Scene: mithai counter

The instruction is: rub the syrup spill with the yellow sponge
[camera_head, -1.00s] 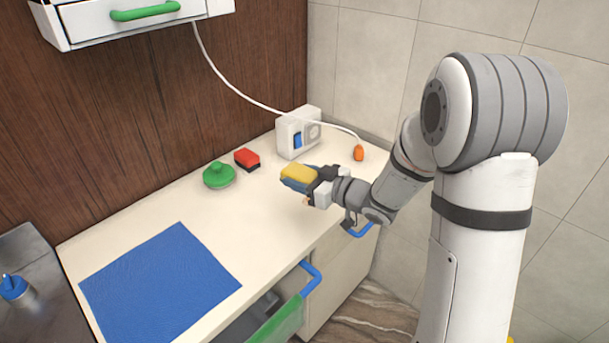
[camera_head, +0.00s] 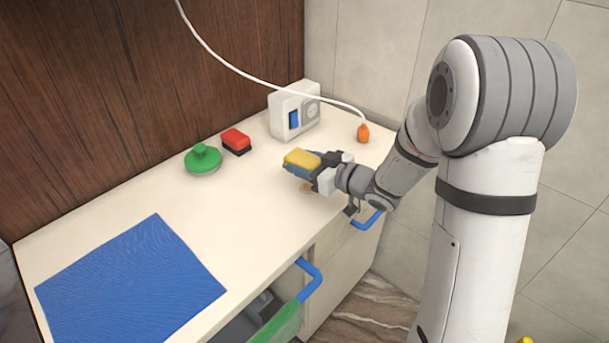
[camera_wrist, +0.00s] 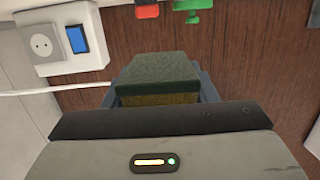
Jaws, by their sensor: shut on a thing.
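The yellow sponge (camera_head: 303,159) is held in my gripper (camera_head: 312,168), above the counter toward its right part. In the wrist view the sponge (camera_wrist: 158,80) shows a dark green pad face and a yellow edge between the fingers. My gripper is shut on it. A faint brownish patch, likely the syrup spill (camera_head: 306,187), shows on the counter just below the gripper; it is partly hidden by the gripper and its full extent cannot be told. A gap appears between sponge and counter.
A white socket box (camera_head: 294,110) is behind, with an orange cable end (camera_head: 363,132). A blue mat (camera_head: 130,285) lies at left.

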